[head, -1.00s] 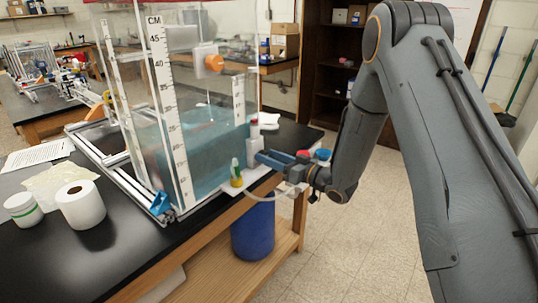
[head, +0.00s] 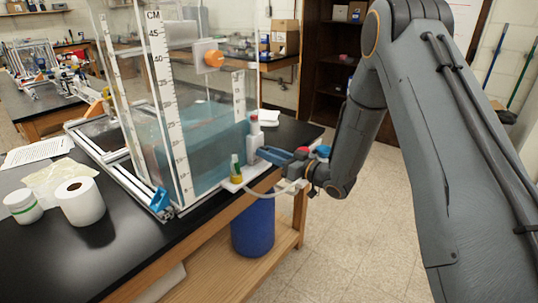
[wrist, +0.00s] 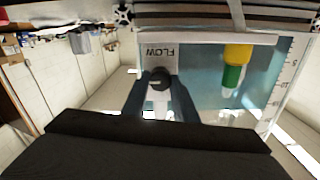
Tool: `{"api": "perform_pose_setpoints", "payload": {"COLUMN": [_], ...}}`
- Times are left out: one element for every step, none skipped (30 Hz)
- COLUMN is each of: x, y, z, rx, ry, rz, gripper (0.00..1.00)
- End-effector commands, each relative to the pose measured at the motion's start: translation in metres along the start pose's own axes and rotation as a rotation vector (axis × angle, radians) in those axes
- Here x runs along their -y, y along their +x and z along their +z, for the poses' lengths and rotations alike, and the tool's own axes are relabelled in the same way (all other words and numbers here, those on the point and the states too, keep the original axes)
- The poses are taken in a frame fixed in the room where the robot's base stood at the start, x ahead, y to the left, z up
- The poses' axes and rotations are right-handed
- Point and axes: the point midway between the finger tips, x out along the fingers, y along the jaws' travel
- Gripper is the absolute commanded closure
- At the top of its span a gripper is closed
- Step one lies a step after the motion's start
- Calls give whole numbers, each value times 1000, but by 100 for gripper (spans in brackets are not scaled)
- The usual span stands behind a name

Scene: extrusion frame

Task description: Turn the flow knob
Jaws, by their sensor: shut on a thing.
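The flow knob (wrist: 158,80) is a small dark round knob on a pale panel marked FLOW (wrist: 160,52) in the wrist view. My gripper (wrist: 159,85) has one blue finger on each side of the knob and is shut on it. In the head view my gripper (head: 262,153) reaches in from the right to the pale fitting (head: 254,138) at the tank's right end. The knob itself is hidden there by the fingers and fitting.
The clear water tank (head: 205,150) stands on the black bench. A yellow and green fitting (head: 236,170) with a pale hose is close to my gripper. A blue bin (head: 253,228) is below.

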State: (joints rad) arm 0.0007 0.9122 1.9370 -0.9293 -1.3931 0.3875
Motion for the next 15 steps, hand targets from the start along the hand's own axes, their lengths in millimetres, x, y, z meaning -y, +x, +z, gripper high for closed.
{"api": "perform_pose_setpoints", "payload": {"x": [0,0,0,0,0,0,0,0,0,0,0,0,0,0,0], "y": [0,0,0,0,0,0,0,0,0,0,0,0,0,0,0], "z": [2,2,2,2,2,2,2,2,2,2,3,3,3,3,3], "rx": [0,0,0,0,0,0,0,0,0,0,0,0,0,0,1], "ry": [-25,-43,-71,-92,-115,-148,-175,-202,-239,-268,-296,-335,-363,-391,-429], "rz": [-1,-1,-1,-1,-1,-1,-1,-1,-1,-1,-1,-1,-1,-1,-1], "gripper": [96,96,96,96,96,96,96,96,96,96,96,96,96,96,96]}}
